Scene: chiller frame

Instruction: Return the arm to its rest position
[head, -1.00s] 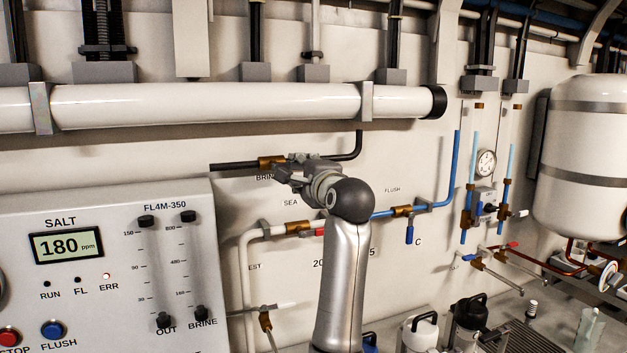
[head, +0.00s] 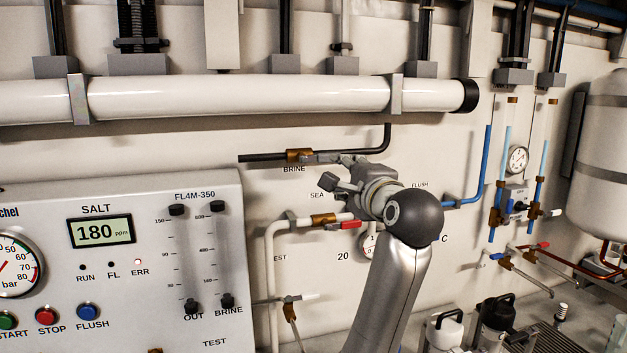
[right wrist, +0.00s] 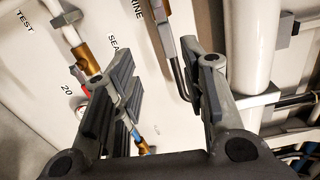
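My right arm rises from the bottom of the head view, and its right gripper (head: 336,172) is in front of the pipe wall. Its fingers point up and left, near the BRINE label and the brass valve (head: 300,155) on the black pipe. In the right wrist view the right gripper (right wrist: 165,78) has its two fingers spread wide, with only wall and pipes showing between them. I see nothing held. My left gripper is not in view.
A white panel (head: 130,270) with a SALT display (head: 101,232) reading 180 ppm stands at left. A thick white pipe (head: 240,97) crosses above. A brass valve (head: 323,220) with a red handle (head: 345,225) is close behind my wrist. A white tank (head: 603,150) stands at right.

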